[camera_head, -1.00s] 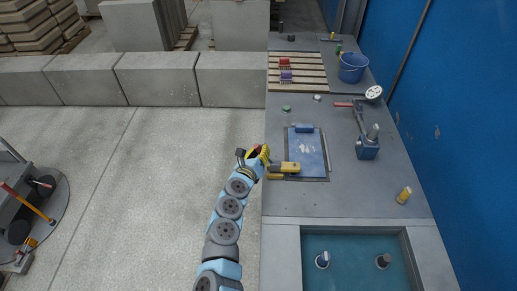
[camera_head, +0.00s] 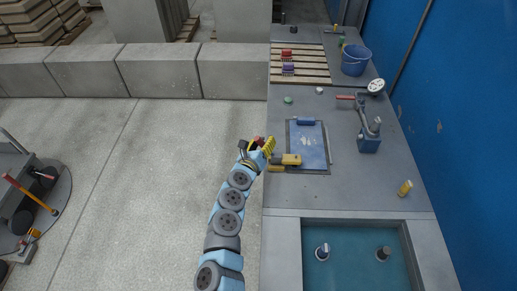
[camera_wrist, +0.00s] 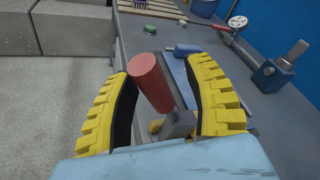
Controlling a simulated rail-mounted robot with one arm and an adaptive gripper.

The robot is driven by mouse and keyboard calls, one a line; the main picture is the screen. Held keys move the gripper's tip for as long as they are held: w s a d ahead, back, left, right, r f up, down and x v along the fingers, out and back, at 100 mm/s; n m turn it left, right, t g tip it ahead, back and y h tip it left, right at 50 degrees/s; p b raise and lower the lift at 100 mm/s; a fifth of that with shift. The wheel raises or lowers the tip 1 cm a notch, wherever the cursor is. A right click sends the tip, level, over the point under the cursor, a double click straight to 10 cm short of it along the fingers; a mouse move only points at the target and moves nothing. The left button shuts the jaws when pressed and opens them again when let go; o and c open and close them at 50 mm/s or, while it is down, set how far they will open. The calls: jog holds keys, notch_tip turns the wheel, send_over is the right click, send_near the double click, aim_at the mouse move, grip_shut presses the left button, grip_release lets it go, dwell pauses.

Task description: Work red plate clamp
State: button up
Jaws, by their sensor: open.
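The red clamp handle (camera_wrist: 150,82) is a thick red cylinder, tilted, between my gripper's two yellow ribbed fingers in the wrist view. A grey metal part (camera_wrist: 180,124) shows below it. My gripper (camera_head: 262,148) is open at the bench's left edge, beside the blue mould plate (camera_head: 312,147). In the wrist view the fingers of my gripper (camera_wrist: 163,100) stand either side of the handle, with visible gaps. The lower clamp is partly hidden by my wrist. A yellow block (camera_head: 291,159) lies at the plate's left side.
A blue bar (camera_head: 305,121) lies at the plate's far edge. A blue-based stand (camera_head: 368,143) with a red-handled arm is to the right. A blue bucket (camera_head: 356,60) and slatted pallet (camera_head: 300,76) are farther back. A water basin (camera_head: 345,277) is in front.

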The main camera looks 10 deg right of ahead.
jog(key=shift+s+a, duration=0.35)
jog(key=v, duration=1.1)
jog(key=shift+d+r, duration=0.1)
jog(key=shift+d, duration=0.05)
